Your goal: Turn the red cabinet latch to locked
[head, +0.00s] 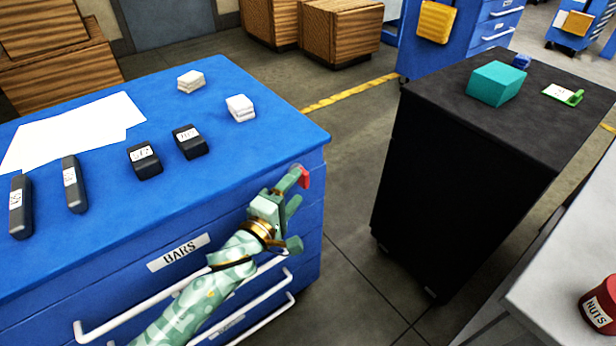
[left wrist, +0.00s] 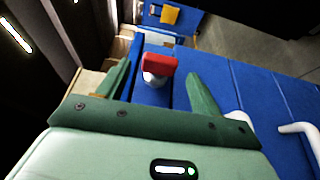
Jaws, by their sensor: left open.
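The red latch (head: 304,177) is at the right end of the blue cabinet (head: 235,82) labelled BARS, near the upper front corner. In the left wrist view the red latch (left wrist: 160,63) is a short handle on a pale round base, lying nearly crosswise, slightly tilted. My left gripper (head: 293,191) is at the latch, partly covering it in the head view. In the left wrist view its two green fingers (left wrist: 158,86) are spread, with the latch showing between and slightly beyond them. I cannot tell whether they touch it. My right gripper is not in view.
White drawer handles (head: 250,302) stick out below my left arm. Dark labelled bars (head: 145,161), white blocks (head: 240,108) and paper (head: 75,130) lie on the cabinet top. A black cabinet (head: 470,170) stands to the right across a floor gap. A red NUTS can (head: 600,305) is at lower right.

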